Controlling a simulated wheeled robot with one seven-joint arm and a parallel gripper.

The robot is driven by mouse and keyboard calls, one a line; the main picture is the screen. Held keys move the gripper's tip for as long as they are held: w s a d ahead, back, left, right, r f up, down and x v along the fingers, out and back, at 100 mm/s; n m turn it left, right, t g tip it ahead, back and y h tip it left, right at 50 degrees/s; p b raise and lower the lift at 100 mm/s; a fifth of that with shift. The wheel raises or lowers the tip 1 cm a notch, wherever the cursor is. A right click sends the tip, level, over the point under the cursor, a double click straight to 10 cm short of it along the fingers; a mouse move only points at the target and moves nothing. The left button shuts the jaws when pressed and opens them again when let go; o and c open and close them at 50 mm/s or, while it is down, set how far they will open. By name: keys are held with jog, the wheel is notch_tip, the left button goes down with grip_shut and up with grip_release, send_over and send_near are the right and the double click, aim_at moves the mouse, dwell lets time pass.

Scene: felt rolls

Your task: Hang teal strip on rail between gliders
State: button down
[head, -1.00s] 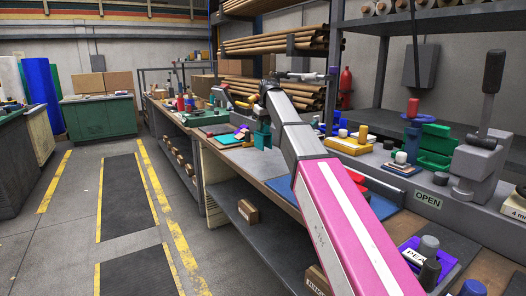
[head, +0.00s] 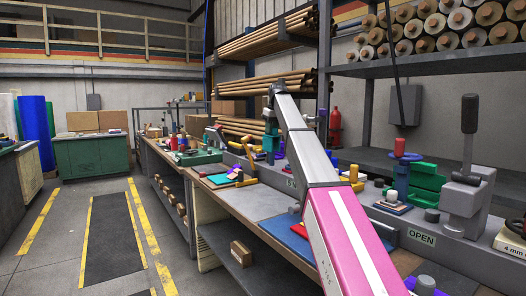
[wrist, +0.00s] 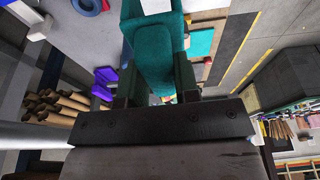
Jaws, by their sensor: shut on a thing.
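The teal strip (wrist: 155,52) is a thick teal piece seen close up in the wrist view. My gripper (wrist: 157,78) is shut on it, with a dark finger on either side. In the head view the held strip shows as a small teal shape (head: 271,142) below the end of my arm, above the bench. My gripper there is small and partly hidden by my arm. I cannot make out the rail or its gliders in either view.
A long workbench (head: 262,203) runs along the right, crowded with tools and coloured blocks. A grey lever press (head: 468,205) and a green holder (head: 426,182) stand near its right end. Shelves of rolls (head: 430,35) rise behind. The floor aisle (head: 110,235) at left is clear.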

jog(key=w+d+r, duration=0.3)
jog(key=d+r, duration=0.2)
jog(key=r, duration=0.4)
jog(key=w+d+r, duration=0.3)
jog(key=d+r, duration=0.2)
jog(key=r, duration=0.4)
jog(key=shift+w+r, duration=0.25)
jog(key=shift+r, duration=0.15)
jog(key=shift+f, duration=0.15)
jog(key=shift+f, duration=4.05)
jog(key=shift+f, duration=0.4)
jog(key=c, duration=0.8)
grip_release()
